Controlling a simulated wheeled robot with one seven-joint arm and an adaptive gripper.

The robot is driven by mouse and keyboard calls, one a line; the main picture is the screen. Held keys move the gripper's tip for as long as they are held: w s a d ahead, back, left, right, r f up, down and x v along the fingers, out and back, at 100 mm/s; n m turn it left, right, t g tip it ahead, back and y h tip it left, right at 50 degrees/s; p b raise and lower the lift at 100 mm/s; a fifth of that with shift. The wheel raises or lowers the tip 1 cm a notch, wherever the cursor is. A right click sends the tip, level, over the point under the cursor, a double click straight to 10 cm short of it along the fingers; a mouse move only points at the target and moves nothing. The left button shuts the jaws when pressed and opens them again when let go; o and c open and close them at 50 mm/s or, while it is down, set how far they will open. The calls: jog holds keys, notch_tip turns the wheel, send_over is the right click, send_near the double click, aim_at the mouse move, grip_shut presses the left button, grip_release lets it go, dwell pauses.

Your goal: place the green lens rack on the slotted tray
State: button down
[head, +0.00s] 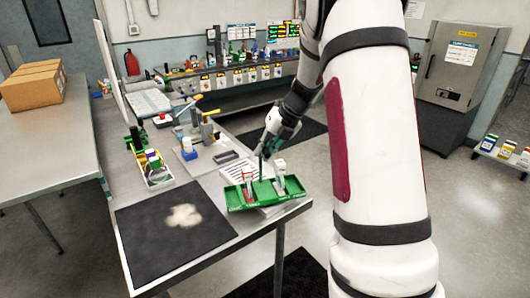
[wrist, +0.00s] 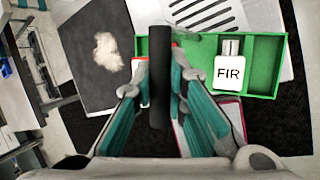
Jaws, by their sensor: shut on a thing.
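The green lens rack (head: 240,203) is a long, shallow green box near the table's front right corner. It carries a white bottle marked FIR (wrist: 229,70) and another, red-edged item (head: 248,181). My gripper (head: 267,148) is above the rack's middle, shut on its dark upright handle (wrist: 160,90). The handle and fingers hide part of the rack in the wrist view. The slotted tray (head: 236,172) is white with dark slots and shows behind the rack; it also shows at the top of the wrist view (wrist: 205,14). I cannot tell whether rack and tray touch.
A black mat (head: 150,245) with a pale patch lies left of the rack. A box of small bottles (head: 157,178) and a stand with tools (head: 197,150) are farther back. The table's front edge is close to the rack.

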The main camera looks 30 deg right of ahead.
jog(key=shift+f, duration=0.55)
jog(key=c, duration=1.6)
grip_release()
jog(key=shift+f, duration=0.1)
